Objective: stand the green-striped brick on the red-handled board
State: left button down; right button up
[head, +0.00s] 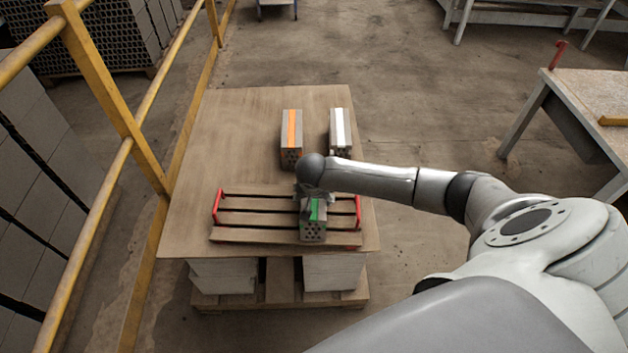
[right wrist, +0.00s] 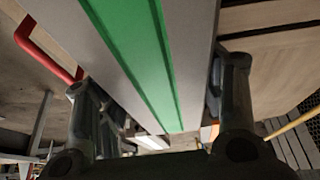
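The green-striped brick (head: 314,230) is a grey hollow brick with a green stripe along its top and holes in its end face. It is upright at the right part of the slatted wooden board (head: 258,219), which has a red handle at each end. I cannot tell whether its underside touches the slats. My right gripper (head: 311,204) is above the brick, partly hidden by its own wrist. In the right wrist view the fingers (right wrist: 165,105) flank the green-striped brick (right wrist: 185,30) and appear closed on its sides. My left gripper is not in view.
An orange-striped brick (head: 292,137) and a white-striped brick (head: 340,133) stand farther back on the wooden tabletop (head: 230,130). The tabletop's left side is clear. A yellow railing (head: 120,120) runs along the left. A workbench (head: 590,95) stands at the right.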

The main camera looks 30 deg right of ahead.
jog(key=o, duration=0.4)
jog(key=p+v, duration=0.1)
jog(key=v, duration=1.1)
jog(key=shift+r+p, duration=0.2)
jog(key=shift+p, duration=0.15)
